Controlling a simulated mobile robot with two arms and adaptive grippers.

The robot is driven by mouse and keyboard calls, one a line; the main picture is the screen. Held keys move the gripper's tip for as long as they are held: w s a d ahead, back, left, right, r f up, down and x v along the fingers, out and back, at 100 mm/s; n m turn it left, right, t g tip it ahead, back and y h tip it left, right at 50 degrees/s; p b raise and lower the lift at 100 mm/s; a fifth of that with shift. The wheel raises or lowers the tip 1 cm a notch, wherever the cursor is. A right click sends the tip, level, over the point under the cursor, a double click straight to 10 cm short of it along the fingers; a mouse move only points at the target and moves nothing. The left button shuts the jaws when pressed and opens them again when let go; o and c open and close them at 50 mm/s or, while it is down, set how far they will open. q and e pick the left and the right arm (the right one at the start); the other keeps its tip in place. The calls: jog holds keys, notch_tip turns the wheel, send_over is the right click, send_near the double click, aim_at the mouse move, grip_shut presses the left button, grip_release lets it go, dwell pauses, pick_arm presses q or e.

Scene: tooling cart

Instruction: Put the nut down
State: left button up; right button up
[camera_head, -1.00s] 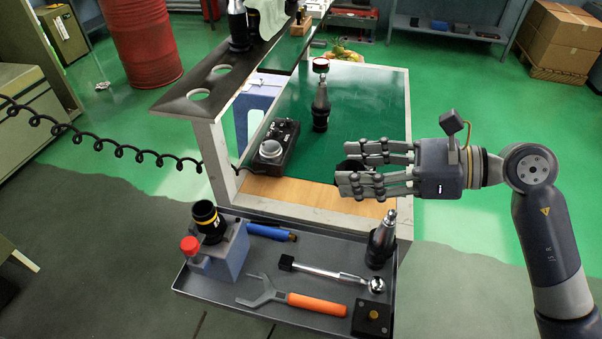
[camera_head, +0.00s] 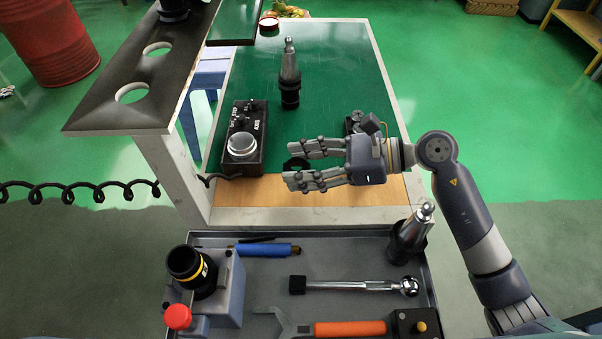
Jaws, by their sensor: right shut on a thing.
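My right gripper (camera_head: 289,172) comes in from the right over the near part of the cart top. Its grey fingers are shut on a small dark nut (camera_head: 296,164), which shows only partly between them. The nut is over the border between the green mat (camera_head: 335,90) and the wooden strip (camera_head: 265,190). I cannot tell whether the nut touches the surface. My left gripper is not in view.
A tool holder (camera_head: 290,75) stands upright on the mat. A black control box (camera_head: 243,140) is left of the fingers. The lower tray holds another tool holder (camera_head: 408,238), a ratchet (camera_head: 345,285), an orange-handled wrench (camera_head: 350,328) and a grey-blue fixture (camera_head: 230,290). The mat's right side is mostly clear.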

notch_tip(320, 180, down, 3)
jog(key=shift+f, duration=0.2)
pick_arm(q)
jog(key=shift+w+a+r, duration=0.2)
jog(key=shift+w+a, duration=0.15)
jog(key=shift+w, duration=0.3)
pick_arm(e)
jog(key=shift+f, duration=0.1)
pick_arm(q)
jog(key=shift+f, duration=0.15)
pick_arm(e)
jog(key=shift+f, duration=0.1)
jog(key=shift+f, duration=0.15)
jog(key=o, duration=1.1)
